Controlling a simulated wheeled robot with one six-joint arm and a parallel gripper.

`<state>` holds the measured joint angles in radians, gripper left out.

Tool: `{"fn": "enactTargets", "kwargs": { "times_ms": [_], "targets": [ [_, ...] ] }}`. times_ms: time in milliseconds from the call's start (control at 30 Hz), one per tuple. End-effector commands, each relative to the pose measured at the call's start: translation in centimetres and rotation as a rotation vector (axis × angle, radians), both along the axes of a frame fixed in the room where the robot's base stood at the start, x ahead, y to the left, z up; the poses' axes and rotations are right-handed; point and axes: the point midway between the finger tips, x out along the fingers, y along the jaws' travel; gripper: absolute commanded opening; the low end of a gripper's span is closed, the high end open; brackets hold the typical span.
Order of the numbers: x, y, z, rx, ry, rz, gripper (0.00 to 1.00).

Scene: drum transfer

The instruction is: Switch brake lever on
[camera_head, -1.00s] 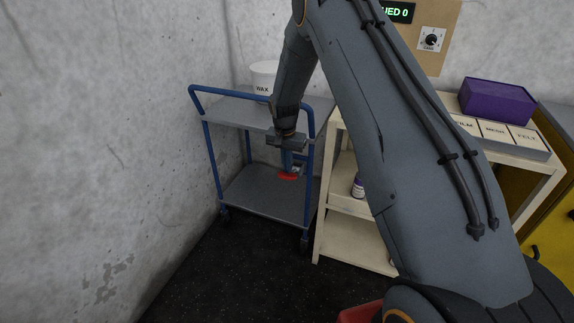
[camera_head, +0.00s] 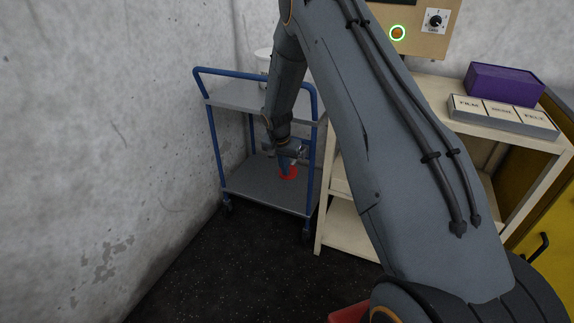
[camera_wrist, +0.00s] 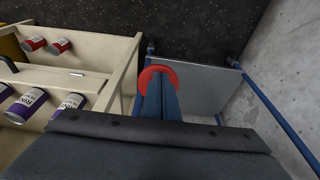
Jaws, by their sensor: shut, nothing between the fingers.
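A red round piece (camera_head: 289,173), likely the brake lever's pad, shows at the blue-framed trolley (camera_head: 258,187), low and near its right side. In the wrist view the red disc (camera_wrist: 148,72) shows around and behind my fingertips. My gripper (camera_head: 286,168) is shut and empty, pointing down at the red piece. Its two fingers (camera_wrist: 158,88) lie together in the wrist view and cover the middle of the disc. I cannot tell whether they touch it. The lever's arm and its position are hidden.
A cream shelf unit (camera_head: 340,222) stands close right of the trolley. It holds a purple box (camera_head: 503,84) and a labelled tray (camera_head: 500,118) on top, and cans (camera_wrist: 27,104) on a shelf. A concrete wall (camera_head: 90,130) is at the left. Dark floor lies in front.

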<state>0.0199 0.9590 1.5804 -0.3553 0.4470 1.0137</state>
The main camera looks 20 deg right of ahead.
Motion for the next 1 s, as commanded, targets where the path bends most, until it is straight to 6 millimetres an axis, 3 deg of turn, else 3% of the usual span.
{"fn": "enactTargets", "kwargs": {
  "times_ms": [100, 400, 1000],
  "targets": [
    [-0.1, 0.1, -1.5, 0.000, 0.001, 0.001, 0.00],
    [-0.1, -0.2, -3.3, 0.000, 0.000, -0.002, 0.00],
    [-0.1, -0.3, -4.1, 0.001, 0.002, -0.004, 0.00]
  ]
}}
